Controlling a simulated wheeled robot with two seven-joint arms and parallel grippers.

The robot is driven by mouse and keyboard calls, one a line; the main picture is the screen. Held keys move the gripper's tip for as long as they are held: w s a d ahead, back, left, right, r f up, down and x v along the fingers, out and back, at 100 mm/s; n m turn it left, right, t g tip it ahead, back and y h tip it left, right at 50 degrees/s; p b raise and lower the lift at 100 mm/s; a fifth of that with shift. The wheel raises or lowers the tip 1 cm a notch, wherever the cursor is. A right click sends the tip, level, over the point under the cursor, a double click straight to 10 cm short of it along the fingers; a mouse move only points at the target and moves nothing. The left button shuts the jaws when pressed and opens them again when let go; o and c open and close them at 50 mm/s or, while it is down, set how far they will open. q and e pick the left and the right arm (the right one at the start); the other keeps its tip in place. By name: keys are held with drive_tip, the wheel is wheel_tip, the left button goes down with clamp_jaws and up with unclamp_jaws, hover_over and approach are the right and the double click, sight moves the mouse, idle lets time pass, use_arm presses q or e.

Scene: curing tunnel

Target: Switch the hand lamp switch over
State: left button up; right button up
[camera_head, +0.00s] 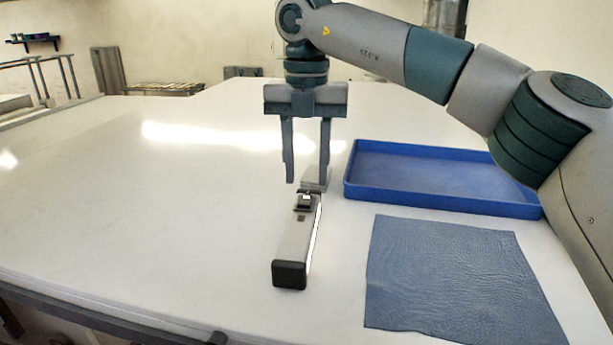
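The hand lamp (295,245) lies on the white table, a long grey bar with a black end cap toward me. A bright strip shows along its right side. Its switch (304,201) is a small dark block on the top face, toward the far end. My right gripper (306,182) points down over the far part of the lamp, just beyond the switch. Its two fingers are apart with nothing visible between them. I cannot tell whether a fingertip touches the lamp. The fingers partly cover the lamp's far end. My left gripper is not in view.
A blue tray (440,203) stands empty to the right of the lamp. A blue-grey leather sheet (450,275) lies in front of the tray. The white table (140,220) is clear to the left. A dark rail runs along its front edge.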

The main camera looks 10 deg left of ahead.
sight(306, 196)
drive_tip(key=shift+f+p, duration=0.4)
drive_tip(key=shift+f, duration=1.1)
clamp_jaws()
drive_tip(key=shift+f+b, duration=0.1)
drive_tip(key=shift+b, duration=0.35)
drive_tip(key=t+b, duration=0.1)
drive_tip(key=b, duration=0.3)
drive_tip(key=t+b, duration=0.1)
drive_tip(key=b, duration=0.2)
drive_tip(key=shift+s+t+b, duration=0.3)
drive_tip(key=shift+s+b, duration=0.05)
drive_tip(key=shift+b, duration=0.05)
drive_tip(key=shift+s+b, duration=0.1)
drive_tip(key=shift+b, duration=0.25)
drive_tip(key=shift+r, duration=0.25)
